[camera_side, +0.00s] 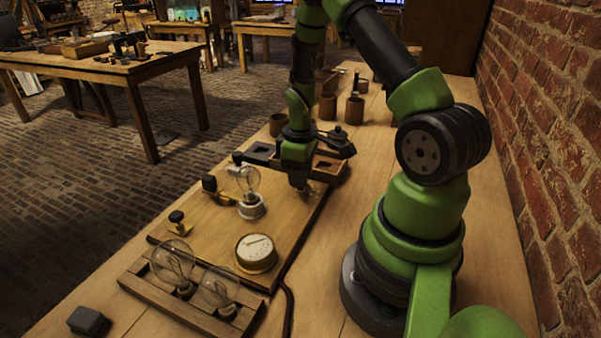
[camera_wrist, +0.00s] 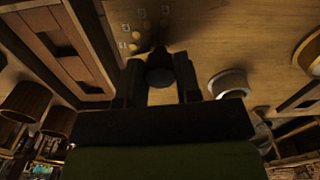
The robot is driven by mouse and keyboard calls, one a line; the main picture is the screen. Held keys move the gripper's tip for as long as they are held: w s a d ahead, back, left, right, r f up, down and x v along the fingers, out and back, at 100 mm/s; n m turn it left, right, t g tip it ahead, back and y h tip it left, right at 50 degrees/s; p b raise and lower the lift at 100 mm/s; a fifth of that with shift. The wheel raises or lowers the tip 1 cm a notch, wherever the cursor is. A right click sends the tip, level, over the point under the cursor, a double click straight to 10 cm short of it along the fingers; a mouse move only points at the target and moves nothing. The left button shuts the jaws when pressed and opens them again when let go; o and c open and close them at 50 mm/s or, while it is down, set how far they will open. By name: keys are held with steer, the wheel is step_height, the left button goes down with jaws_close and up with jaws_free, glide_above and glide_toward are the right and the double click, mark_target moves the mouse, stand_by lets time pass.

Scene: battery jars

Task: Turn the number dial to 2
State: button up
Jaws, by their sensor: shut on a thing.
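The number dial is on the wooden board (camera_side: 215,215). In the wrist view its dark round knob (camera_wrist: 160,72) sits between the two fingers of my gripper (camera_wrist: 160,82), which is shut on it. Small pale number labels (camera_wrist: 140,14) and brass studs (camera_wrist: 136,35) form an arc on the board beyond the knob. The numbers are too small to read, and which one the dial points at cannot be told. In the side view my gripper (camera_side: 299,183) points down at the board's right part and hides most of the dial.
A bulb in a white socket (camera_side: 250,207) and a round gauge (camera_side: 256,252) stand on the board. Two large bulbs (camera_side: 172,262) sit in a wooden rack at the front. Wooden-framed boxes (camera_side: 328,170) and brown jars (camera_side: 354,110) stand behind. A brick wall (camera_side: 555,150) rises at the right.

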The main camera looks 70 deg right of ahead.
steer(key=m, duration=0.5)
steer(key=shift+m, duration=0.4)
steer(key=m, duration=0.4)
steer(key=shift+m, duration=0.7)
steer(key=o, duration=0.9)
step_height(320, 180, up, 10)
steer(key=shift+r, duration=0.1)
